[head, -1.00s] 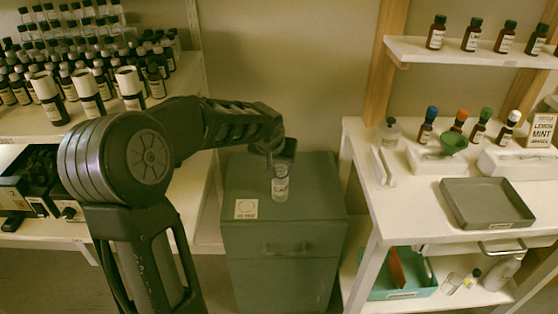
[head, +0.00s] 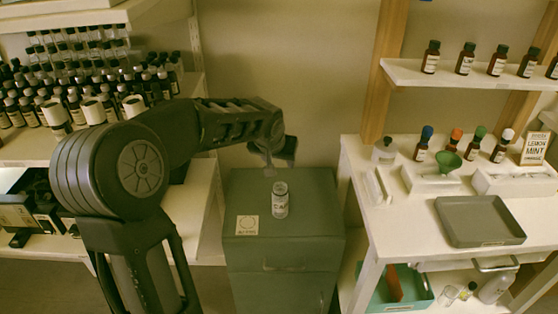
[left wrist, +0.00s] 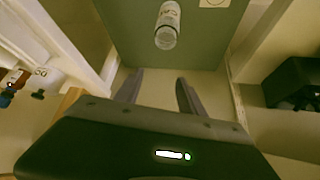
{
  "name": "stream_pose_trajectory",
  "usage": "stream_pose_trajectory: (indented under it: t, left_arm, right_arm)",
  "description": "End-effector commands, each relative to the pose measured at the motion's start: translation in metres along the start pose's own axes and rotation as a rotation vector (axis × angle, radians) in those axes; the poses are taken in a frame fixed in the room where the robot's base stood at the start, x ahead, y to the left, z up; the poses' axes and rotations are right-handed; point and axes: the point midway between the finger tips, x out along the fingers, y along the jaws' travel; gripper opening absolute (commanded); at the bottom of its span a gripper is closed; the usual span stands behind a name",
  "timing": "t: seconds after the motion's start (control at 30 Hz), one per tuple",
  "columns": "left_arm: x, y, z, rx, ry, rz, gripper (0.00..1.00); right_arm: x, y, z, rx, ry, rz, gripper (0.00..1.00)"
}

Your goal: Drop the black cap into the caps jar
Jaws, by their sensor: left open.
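The caps jar (head: 280,203), clear with a white label, stands upright on the green cabinet (head: 320,215). It also shows at the top of the left wrist view (left wrist: 167,22). My left gripper (head: 279,160) is above and slightly behind the jar, apart from it. In the left wrist view its two fingers (left wrist: 157,80) are spread with nothing between them. I cannot make out the black cap; whether it lies inside the jar is too small to tell. My right gripper is not in view.
A white square card (head: 247,225) lies left of the jar. Racks of dark bottles (head: 80,95) fill the left shelf. The right table holds capped bottles, a green funnel (head: 447,160) and an empty grey tray (head: 480,220). The cabinet top around the jar is mostly clear.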

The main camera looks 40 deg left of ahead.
Motion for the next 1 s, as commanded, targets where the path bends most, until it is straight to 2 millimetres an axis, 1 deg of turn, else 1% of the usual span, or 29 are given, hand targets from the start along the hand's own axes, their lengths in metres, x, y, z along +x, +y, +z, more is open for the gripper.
stream_pose_trajectory:
  t: [0.47, 0.53, 0.63, 0.67, 0.7, 0.77, 0.8, 0.87, 0.9, 0.97, 1.0]
  left_arm:
    - [0.0, 0.0, 0.0, 0.001, 0.0, 0.0, 0.47]
    - [0.0, 0.001, -0.003, 0.018, 0.013, 0.005, 0.47]
    - [0.001, 0.012, -0.013, 0.036, 0.066, 0.042, 0.47]
    - [0.003, 0.018, -0.014, 0.042, 0.084, 0.063, 0.47]
    - [0.007, 0.03, -0.012, 0.049, 0.106, 0.098, 0.47]
    - [0.023, 0.056, 0.002, 0.063, 0.113, 0.157, 0.47]
    - [0.035, 0.073, 0.015, 0.069, 0.108, 0.194, 0.47]
    - [0.053, 0.101, 0.042, 0.078, 0.087, 0.247, 0.47]
    - [0.065, 0.119, 0.064, 0.08, 0.066, 0.281, 0.47]
    - [0.081, 0.146, 0.102, 0.081, 0.026, 0.327, 0.47]
    - [0.09, 0.162, 0.13, 0.079, -0.004, 0.352, 0.47]
  right_arm:
    - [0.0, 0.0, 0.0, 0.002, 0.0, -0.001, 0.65]
    - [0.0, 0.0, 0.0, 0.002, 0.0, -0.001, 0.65]
    - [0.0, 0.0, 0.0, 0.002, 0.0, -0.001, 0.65]
    - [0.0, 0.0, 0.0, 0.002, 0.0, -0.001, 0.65]
    - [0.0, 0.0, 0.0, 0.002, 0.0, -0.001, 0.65]
    - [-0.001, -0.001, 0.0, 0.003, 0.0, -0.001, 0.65]
    - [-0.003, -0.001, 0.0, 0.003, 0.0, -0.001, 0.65]
    - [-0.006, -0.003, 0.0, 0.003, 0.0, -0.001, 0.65]
    - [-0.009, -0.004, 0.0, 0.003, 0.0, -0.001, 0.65]
    - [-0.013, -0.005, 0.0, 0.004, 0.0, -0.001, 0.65]
    - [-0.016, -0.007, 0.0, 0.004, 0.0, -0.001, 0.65]
